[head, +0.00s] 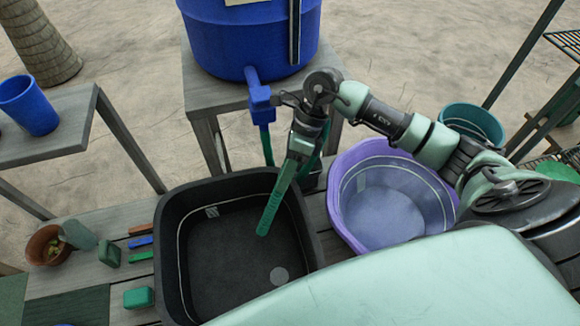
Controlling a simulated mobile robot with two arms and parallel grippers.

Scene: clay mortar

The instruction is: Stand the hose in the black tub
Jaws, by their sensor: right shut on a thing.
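The green hose (276,203) hangs tilted from my right gripper (301,150), which is shut on it. Its lower end is over the inside of the black tub (172,208); I cannot tell whether it touches the bottom. Another stretch of green hose shows behind the gripper, partly hidden by it. The black tub stands on the slatted wooden surface and looks empty apart from a pale round spot on its floor. My left gripper is not in view.
A purple tub (337,202) stands right of the black tub. A blue barrel (235,40) with a blue tap (259,97) sits on a stand behind. A blue cup (28,105) is on the left table. A terracotta pot (45,246) and small blocks (138,298) lie left of the black tub.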

